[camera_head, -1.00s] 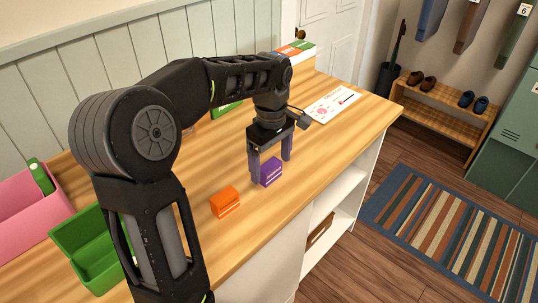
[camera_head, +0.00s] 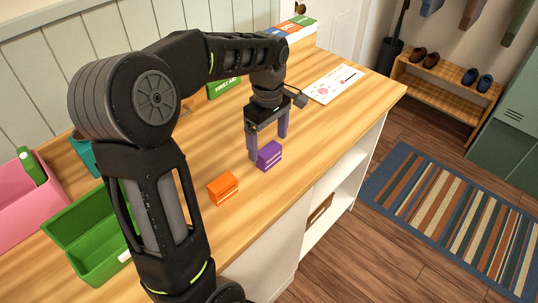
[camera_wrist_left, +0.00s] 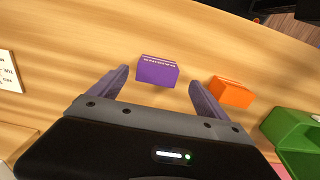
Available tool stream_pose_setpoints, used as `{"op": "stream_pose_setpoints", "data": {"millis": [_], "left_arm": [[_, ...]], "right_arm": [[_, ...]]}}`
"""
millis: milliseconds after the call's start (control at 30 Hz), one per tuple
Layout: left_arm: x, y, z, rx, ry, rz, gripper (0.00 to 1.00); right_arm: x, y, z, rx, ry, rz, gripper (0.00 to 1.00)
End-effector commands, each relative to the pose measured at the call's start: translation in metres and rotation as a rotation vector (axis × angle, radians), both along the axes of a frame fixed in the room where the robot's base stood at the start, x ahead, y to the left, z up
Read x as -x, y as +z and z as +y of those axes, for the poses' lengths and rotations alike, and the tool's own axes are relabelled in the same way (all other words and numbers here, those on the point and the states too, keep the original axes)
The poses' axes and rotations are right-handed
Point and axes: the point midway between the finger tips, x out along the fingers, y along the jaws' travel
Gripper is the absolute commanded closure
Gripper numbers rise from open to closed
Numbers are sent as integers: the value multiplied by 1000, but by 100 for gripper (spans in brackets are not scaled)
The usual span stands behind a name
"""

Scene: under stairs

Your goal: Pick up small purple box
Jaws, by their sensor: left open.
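The small purple box (camera_head: 269,155) stands on the wooden counter. It also shows in the left wrist view (camera_wrist_left: 157,71), ahead of the fingertips and roughly between their lines. My left gripper (camera_head: 267,144) is open, its fingers pointing down at the counter close behind the purple box. In the left wrist view, the open fingers (camera_wrist_left: 158,77) have nothing between them but the box just beyond. Whether a finger touches the box is hard to tell. My right gripper is in neither view.
An orange box (camera_head: 223,189) stands left of the purple box. An open green bin (camera_head: 95,232) and a pink bin (camera_head: 22,208) are at the left. A green first aid box (camera_head: 225,88) is behind my arm. A white paper (camera_head: 333,83) lies to the right. The counter's front edge is near.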

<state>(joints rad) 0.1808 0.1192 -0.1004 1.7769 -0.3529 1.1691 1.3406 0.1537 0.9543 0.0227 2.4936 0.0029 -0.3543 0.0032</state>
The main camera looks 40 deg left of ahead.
Motion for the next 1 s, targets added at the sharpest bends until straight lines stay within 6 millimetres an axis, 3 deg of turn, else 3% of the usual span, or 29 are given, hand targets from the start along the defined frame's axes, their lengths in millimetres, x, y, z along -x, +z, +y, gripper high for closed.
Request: {"op": "stream_pose_setpoints", "data": {"millis": [233, 600, 1000], "left_arm": [[-1, -5, 0, 1, 0, 3, 13], [-4, -50, 1, 0, 0, 2, 13], [-5, -52, 1, 0, 0, 0, 13]], "right_arm": [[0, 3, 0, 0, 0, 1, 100], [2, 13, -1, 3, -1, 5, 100], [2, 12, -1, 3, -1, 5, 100]]}}
